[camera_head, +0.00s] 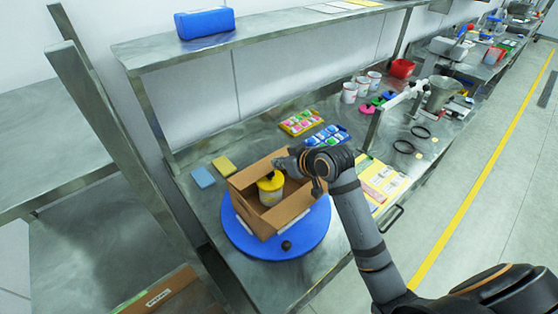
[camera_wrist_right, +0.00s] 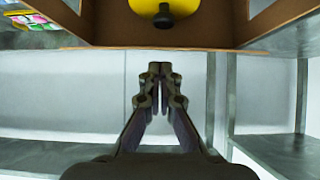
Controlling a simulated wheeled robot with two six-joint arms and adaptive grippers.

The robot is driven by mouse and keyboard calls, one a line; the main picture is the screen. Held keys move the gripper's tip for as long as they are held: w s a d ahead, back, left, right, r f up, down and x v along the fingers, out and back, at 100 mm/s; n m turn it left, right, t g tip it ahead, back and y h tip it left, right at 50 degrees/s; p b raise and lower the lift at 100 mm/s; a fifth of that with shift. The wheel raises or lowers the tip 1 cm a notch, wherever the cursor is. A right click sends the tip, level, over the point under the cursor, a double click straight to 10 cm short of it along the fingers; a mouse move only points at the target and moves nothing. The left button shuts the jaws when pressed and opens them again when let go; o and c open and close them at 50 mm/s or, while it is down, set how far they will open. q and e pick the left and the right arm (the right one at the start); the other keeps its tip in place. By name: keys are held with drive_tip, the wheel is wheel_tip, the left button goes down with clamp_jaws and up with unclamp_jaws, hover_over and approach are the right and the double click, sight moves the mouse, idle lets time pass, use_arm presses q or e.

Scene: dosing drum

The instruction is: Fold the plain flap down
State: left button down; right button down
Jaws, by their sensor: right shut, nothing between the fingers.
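An open cardboard box (camera_head: 290,211) stands on a round blue turntable (camera_head: 240,236). A yellow-and-white container (camera_head: 271,188) with a dark knob on its yellow lid stands inside it. Raised cardboard panels surround the opening; I cannot tell which is the plain flap. My right gripper (camera_head: 281,163) is at the box's far upper edge and hides part of it. In the right wrist view its shut, empty fingers (camera_wrist_right: 154,70) point toward the box edge (camera_wrist_right: 150,48), with the yellow lid (camera_wrist_right: 165,8) beyond. Whether they touch the cardboard is unclear. My left gripper is not in view.
Blue (camera_head: 203,177) and yellow (camera_head: 223,165) pads lie left of the box. Trays of colored items (camera_head: 302,122), white cups (camera_head: 349,93) and a red bin (camera_head: 402,68) stand farther along the bench. A shelf (camera_head: 260,40) with a blue case (camera_head: 205,23) runs above.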

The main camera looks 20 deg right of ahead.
wheel_tip(320, 180, up, 6)
drive_tip(key=w+p, duration=0.1)
drive_tip(key=p, duration=0.5)
drive_tip(key=s+d+r+b, duration=0.2)
drive_tip(key=s+r, duration=0.1)
drive_tip(key=s, duration=0.5)
drive_tip(key=shift+d+r+b, duration=0.25)
drive_tip(key=shift+d+b, duration=0.05)
drive_tip(key=shift+b, duration=0.05)
